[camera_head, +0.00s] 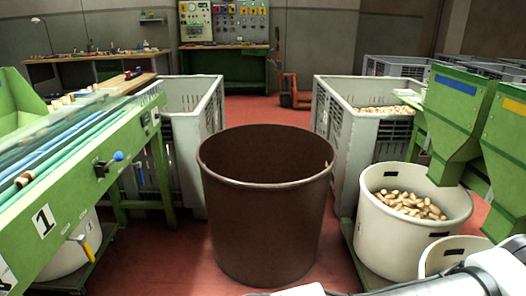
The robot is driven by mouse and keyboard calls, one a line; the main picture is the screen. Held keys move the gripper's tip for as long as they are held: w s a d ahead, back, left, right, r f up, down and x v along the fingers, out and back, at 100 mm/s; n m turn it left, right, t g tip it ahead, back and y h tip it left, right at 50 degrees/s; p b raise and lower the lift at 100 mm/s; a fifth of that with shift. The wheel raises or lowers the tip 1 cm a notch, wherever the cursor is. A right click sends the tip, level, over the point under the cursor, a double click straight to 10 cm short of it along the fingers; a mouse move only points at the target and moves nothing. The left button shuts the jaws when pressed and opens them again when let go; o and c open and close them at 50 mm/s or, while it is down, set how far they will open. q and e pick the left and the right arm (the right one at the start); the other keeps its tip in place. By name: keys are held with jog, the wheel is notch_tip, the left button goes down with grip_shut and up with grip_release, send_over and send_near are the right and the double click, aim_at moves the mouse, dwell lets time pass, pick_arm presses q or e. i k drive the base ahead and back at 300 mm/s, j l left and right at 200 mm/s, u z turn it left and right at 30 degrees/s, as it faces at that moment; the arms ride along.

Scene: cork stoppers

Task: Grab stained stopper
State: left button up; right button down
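A few cork stoppers lie on the green sorting conveyor (95,150) at the left. One stopper (23,180) near the left edge of the picture looks darker at one part, but it is too small to tell whether this is a stain. More pale stoppers (66,99) lie at the far end of the conveyor. Neither gripper shows in the head view. White links of my own arm show at the bottom right, with no fingers in sight.
A large brown bin (265,220) stands in the middle on the red floor. A white tub (375,235) of stoppers and a grey crate (350,150) stand right of it, beside green hoppers (455,115). Another grey crate (205,115) stands behind left. Open floor lies beyond.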

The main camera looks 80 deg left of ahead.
aim_at(27, 176)
jog(key=u, duration=0.4)
jog(key=i+l+u, duration=0.15)
jog(key=u, duration=0.7)
jog(key=l+u, duration=0.2)
jog(key=u, duration=0.2)
jog(key=i+l+u, duration=0.1)
jog(key=u, duration=2.6)
